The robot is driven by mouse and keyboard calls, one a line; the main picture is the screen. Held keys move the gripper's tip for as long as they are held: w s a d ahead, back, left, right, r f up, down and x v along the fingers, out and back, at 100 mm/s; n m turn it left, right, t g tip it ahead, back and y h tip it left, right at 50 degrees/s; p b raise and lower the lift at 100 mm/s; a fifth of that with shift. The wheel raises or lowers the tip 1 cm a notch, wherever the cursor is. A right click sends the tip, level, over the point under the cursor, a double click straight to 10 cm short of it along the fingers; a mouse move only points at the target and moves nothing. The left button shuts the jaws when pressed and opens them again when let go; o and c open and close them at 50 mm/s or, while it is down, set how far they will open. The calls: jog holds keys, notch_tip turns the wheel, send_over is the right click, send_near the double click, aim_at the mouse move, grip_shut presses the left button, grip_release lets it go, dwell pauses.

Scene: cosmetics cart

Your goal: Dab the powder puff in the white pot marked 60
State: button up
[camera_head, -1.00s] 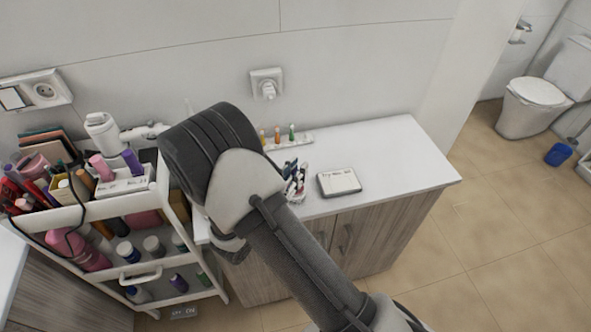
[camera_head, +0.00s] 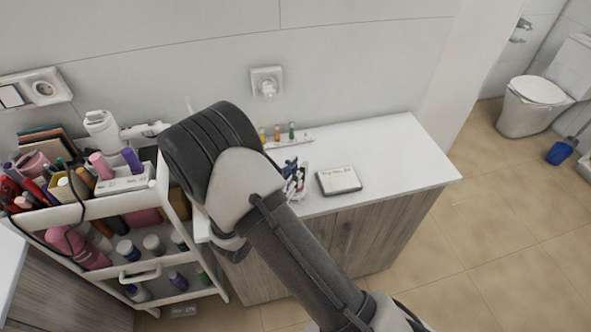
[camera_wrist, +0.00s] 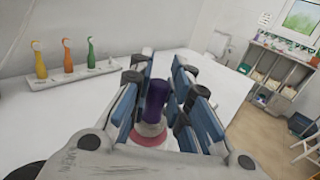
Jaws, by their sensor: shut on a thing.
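My gripper (camera_wrist: 163,88) is shut on the powder puff (camera_wrist: 156,98), seen as a dark purple upright handle between the blue finger pads in the wrist view. White and pink-red parts show at the handle's lower end; I cannot tell which belong to the puff and which to something beneath it. In the head view my arm covers most of the gripper, and only small blue, white and dark parts show over the counter's front. I cannot make out a white pot marked 60 in either view.
The white counter (camera_head: 385,150) has a rack of small coloured bottles (camera_head: 290,138) at the back and a small lettered box (camera_head: 339,180) to the right. A crowded cosmetics cart (camera_head: 110,215) stands at left. The counter's right side is clear.

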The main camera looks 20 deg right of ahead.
jog(key=shift+f+b, duration=0.3)
jog(key=shift+f, duration=0.15)
dwell(1.1)
jog(key=shift+r, duration=0.1)
jog(key=shift+r+p, duration=2.65)
jog(key=shift+r, duration=0.9)
jog(key=shift+f, duration=0.1)
